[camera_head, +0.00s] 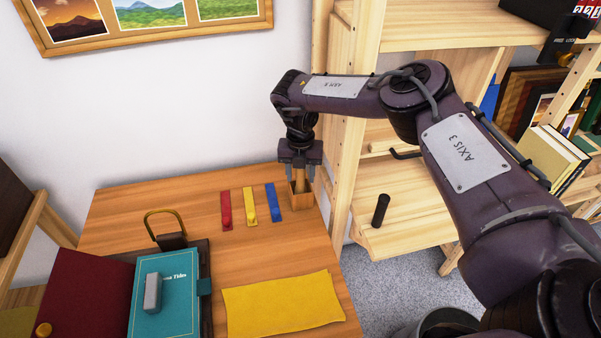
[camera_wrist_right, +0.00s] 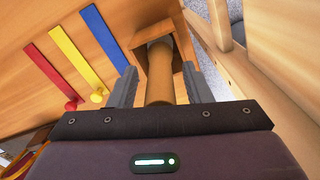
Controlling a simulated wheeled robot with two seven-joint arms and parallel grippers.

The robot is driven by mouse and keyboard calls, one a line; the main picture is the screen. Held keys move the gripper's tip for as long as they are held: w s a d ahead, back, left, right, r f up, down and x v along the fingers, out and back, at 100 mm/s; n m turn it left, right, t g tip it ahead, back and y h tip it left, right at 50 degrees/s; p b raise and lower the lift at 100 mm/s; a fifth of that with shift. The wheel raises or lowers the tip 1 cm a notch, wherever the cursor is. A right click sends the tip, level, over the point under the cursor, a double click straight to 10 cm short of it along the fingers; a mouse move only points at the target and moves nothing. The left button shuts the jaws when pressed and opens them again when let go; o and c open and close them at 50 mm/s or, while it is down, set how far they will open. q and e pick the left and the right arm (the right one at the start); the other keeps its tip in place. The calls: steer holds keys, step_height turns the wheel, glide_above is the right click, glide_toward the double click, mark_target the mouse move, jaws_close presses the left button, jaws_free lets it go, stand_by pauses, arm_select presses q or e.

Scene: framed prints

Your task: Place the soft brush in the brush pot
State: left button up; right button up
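The brush pot (camera_head: 301,199) is a small square wooden box near the back right of the desk; it also shows in the wrist view (camera_wrist_right: 187,47). The soft brush (camera_wrist_right: 159,82), with a round tan handle, stands with its lower end inside the pot's opening. Its bristles are not clear. My right gripper (camera_head: 301,178) points down just above the pot. In the wrist view its fingers (camera_wrist_right: 159,84) are on either side of the handle, with a gap showing on both sides. My left gripper is out of view.
Red (camera_head: 225,210), yellow (camera_head: 249,206) and blue (camera_head: 274,203) strips lie left of the pot. A yellow cloth (camera_head: 283,304) and a teal book (camera_head: 160,265) lie nearer. A wooden shelf (camera_head: 400,208) with a dark cylinder (camera_head: 381,210) stands right of the desk.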

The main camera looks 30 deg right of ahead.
steer(key=shift+r, duration=0.3)
steer(key=shift+w+r, duration=0.1)
steer(key=shift+r, duration=0.25)
step_height(320, 180, up, 11)
steer(key=shift+r+b, duration=0.1)
steer(key=shift+b, duration=0.6)
